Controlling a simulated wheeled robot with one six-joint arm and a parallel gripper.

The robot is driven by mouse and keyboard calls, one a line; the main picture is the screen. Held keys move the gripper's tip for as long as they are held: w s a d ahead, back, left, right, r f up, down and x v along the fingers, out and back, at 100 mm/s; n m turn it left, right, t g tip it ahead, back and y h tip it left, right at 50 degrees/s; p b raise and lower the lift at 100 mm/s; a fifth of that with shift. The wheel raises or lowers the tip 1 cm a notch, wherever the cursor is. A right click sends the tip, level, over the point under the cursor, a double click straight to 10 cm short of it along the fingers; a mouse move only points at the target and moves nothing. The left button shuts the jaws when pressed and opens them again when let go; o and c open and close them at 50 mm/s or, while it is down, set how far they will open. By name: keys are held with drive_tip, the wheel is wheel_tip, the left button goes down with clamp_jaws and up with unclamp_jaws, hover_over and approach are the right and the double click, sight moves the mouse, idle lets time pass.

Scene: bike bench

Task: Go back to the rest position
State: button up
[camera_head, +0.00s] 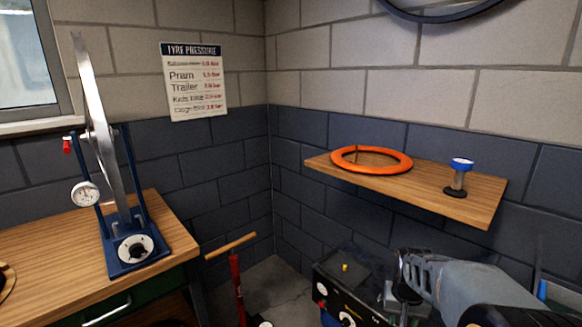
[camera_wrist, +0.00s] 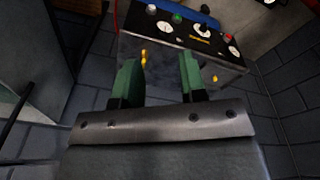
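My gripper shows in the wrist view (camera_wrist: 160,82) with its two green-padded fingers apart and nothing between them. It points toward a dark control box (camera_wrist: 185,50) with dials and coloured knobs. In the head view my arm reaches in from the lower right, and my gripper (camera_head: 402,275) is in front of the same box (camera_head: 335,295), below the wall shelf. The fingertips are small and partly hidden by my arm there.
A wooden shelf (camera_head: 440,198) holds an orange ring (camera_head: 371,159) and a blue-topped item (camera_head: 459,177). A workbench (camera_head: 40,250) with a wheel stand (camera_head: 135,249) is at left. A red pump (camera_head: 237,285) with a wooden handle stands on the floor between the bench and the box.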

drive_tip(key=s+a+r+n+t+p, duration=0.1)
drive_tip(key=s+a+r+p, duration=0.2)
drive_tip(key=r, duration=0.3)
drive_tip(key=s+a+r+n+p, duration=0.1)
drive_tip(key=s+a+r+p, duration=0.3)
drive_tip(key=r, duration=0.3)
drive_tip(key=s+a+r+n+t+y+p, duration=0.1)
drive_tip(key=s+a+r+n+p, duration=0.1)
drive_tip(key=s+a+r+p, duration=0.2)
wheel_tip(320, 180, up, 2)
drive_tip(key=shift+s+a+r+t, duration=0.15)
drive_tip(key=shift+s+a+t, duration=0.1)
drive_tip(key=shift+a+t, duration=0.1)
